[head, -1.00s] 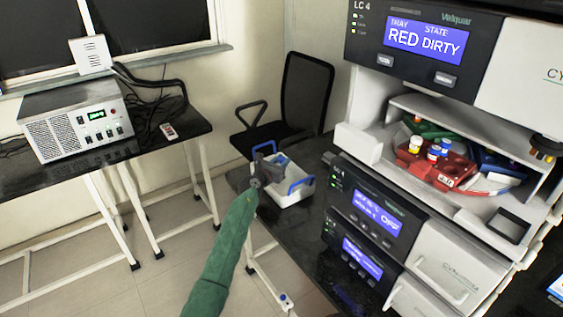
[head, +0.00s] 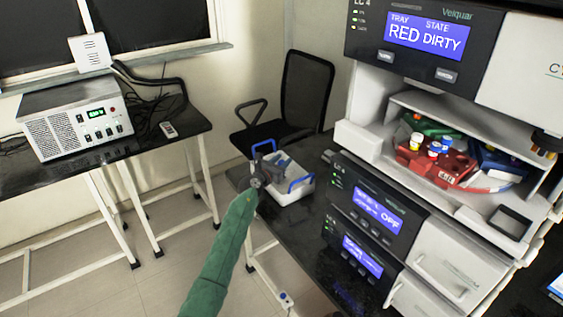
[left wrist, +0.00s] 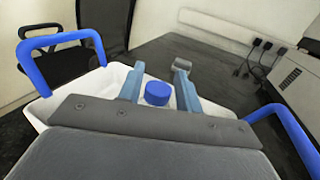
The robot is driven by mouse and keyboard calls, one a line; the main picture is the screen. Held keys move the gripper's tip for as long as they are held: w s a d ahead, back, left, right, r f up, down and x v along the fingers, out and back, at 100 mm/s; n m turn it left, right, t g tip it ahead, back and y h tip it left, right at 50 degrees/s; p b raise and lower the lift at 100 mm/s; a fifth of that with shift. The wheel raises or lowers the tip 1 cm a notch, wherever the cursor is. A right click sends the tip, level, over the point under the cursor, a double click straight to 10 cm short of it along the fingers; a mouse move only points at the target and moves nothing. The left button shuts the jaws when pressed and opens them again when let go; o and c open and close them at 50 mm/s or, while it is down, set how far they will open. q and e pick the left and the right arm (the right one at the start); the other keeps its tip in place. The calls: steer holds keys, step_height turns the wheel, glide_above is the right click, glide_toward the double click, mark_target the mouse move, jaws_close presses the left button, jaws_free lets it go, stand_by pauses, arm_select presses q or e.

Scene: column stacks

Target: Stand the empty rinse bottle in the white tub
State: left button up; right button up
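The white tub (head: 297,190) with blue handles stands on the dark bench top in the head view, and its rim (left wrist: 112,76) shows in the left wrist view. My left gripper (head: 274,166) is at the tub's left side in the head view. In the left wrist view my left gripper (left wrist: 158,72) has its fingers apart. A round blue cap (left wrist: 157,92), seemingly the rinse bottle's, shows between them, with small gaps at both sides. The bottle's body is hidden below the cap, so I cannot tell what it rests on. My right gripper is not in view.
Stacked instruments (head: 375,215) stand right of the tub. Above them an open bay holds a red tray (head: 437,165) with several capped bottles. A black chair (head: 300,95) is behind the bench. A grey power unit (head: 75,122) sits on the left table.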

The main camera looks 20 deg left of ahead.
arm_select(q)
steer(key=shift+o, duration=0.9)
steer(key=shift+r, duration=0.1)
